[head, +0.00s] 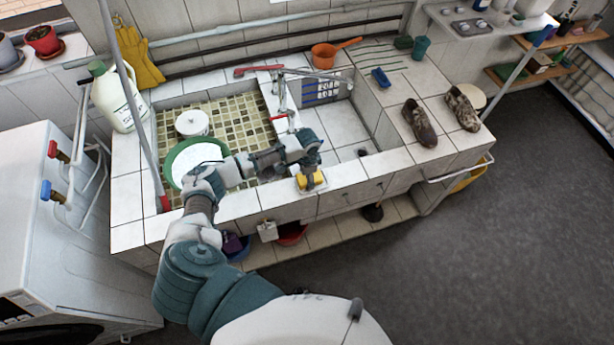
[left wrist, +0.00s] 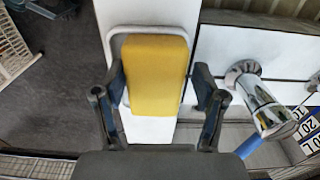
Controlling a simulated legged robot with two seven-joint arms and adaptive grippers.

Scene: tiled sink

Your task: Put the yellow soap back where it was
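The yellow soap (head: 303,182) lies in a small white soap dish on the tiled front ledge of the sink, between the two basins. In the left wrist view the soap (left wrist: 154,75) is a yellow block inside the pale rim of the soap dish (left wrist: 115,34). My left gripper (head: 309,165) is right over the soap, pointing down. In the left wrist view its fingers (left wrist: 160,84) stand on both sides of the soap's near part, with a clear gap on the right and a very small one on the left. My right gripper is not in view.
A metal faucet (head: 283,92) stands behind the soap dish and shows close on the right in the left wrist view (left wrist: 262,98). A green basin (head: 172,160) sits in the left sink. Shoes (head: 420,122) stand on the right counter. The right sink is mostly empty.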

